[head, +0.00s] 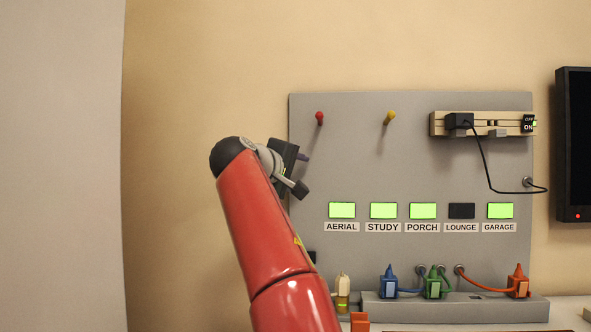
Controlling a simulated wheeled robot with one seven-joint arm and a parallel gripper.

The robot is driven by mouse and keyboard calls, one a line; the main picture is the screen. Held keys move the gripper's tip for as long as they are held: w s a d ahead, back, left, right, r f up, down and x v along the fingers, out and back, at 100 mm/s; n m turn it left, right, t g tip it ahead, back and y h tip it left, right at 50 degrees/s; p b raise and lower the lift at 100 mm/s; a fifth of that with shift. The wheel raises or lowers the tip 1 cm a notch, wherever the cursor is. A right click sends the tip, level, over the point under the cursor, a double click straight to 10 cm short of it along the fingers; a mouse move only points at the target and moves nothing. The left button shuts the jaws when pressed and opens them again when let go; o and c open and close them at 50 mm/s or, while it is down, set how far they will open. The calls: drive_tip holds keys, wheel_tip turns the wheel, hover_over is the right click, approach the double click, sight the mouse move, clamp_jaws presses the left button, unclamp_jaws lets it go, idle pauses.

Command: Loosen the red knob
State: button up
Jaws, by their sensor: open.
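The red knob (319,118) is a small round-topped knob at the upper left of the grey wall panel (350,165). It stands out from the panel and is unobstructed in the head view. My gripper (303,173) is in front of the panel's left edge, below and slightly left of the red knob, and apart from it in the picture. Its jaws are open, and I see nothing held in them. My red arm rises from the bottom and hides the lower left of the panel.
A yellow knob (390,117) sits right of the red one. A power strip (483,124) with a black plug is at upper right. The LOUNGE display (461,211) is dark; the other displays are green. Blue (388,284), green (433,285) and orange (518,284) plugs stand below.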

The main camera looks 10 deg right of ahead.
idle(0.3)
drive_tip(key=shift+f+b, duration=0.35)
drive_tip(key=s+d+f+m+t+y+b, duration=0.1)
drive_tip(key=s+f+m+y+b, duration=0.4)
drive_tip(key=f+m, duration=0.35)
drive_tip(key=s+d+f+m+t+y+b, duration=0.1)
drive_tip(key=s+f+m+y+b, duration=0.3)
drive_tip(key=f+m+b, duration=0.45)
drive_tip(key=p+x, duration=0.2)
drive_tip(key=x, duration=0.7)
drive_tip(key=shift+a+n+y, duration=0.3)
drive_tip(key=shift+a+y, duration=0.1)
drive_tip(key=shift+a, duration=0.1)
drive_tip(key=shift+c, duration=0.3)
drive_tip(key=c, duration=0.9)
